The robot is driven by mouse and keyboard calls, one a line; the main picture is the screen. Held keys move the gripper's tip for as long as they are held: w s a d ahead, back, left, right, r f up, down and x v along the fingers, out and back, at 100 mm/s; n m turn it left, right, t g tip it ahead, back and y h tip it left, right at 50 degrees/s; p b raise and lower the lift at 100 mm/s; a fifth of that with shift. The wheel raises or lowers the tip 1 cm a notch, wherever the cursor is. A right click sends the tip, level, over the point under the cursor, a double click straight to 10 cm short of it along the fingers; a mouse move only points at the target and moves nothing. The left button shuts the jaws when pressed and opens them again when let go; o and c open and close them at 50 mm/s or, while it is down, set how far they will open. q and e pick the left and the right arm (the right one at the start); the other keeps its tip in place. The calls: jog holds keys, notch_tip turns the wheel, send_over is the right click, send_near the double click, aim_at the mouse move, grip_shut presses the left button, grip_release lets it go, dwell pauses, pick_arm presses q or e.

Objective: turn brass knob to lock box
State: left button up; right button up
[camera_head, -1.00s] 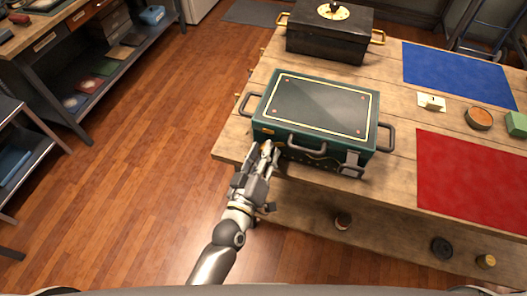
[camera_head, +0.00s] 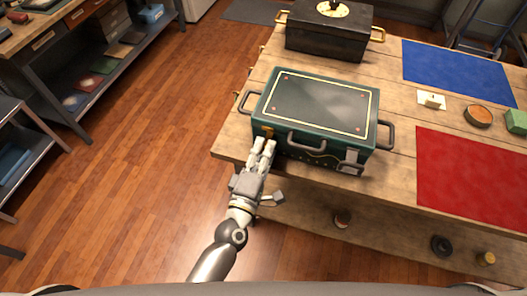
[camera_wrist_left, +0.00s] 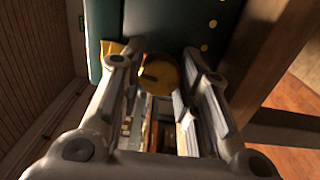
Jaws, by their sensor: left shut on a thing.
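The dark green box (camera_head: 318,106) with a yellow-lined lid sits closed near the left front edge of the wooden table. My left gripper (camera_head: 264,146) is at the left end of its front face. In the left wrist view, the round brass knob (camera_wrist_left: 158,76) with a dark slot sits between the fingertips (camera_wrist_left: 162,72), against the green box front (camera_wrist_left: 165,25). The gripper is shut on the knob. In the head view the fingers mostly hide the knob; a small brass part (camera_head: 267,131) shows just above them. My right gripper is not in view.
A black chest (camera_head: 328,39) with brass handles stands behind the box. The floor left of the table is clear.

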pick_arm(q)
jog(key=shift+n, duration=1.1)
jog(key=o, duration=1)
jog(key=v, duration=1.2)
jog(key=shift+s+d, duration=0.1)
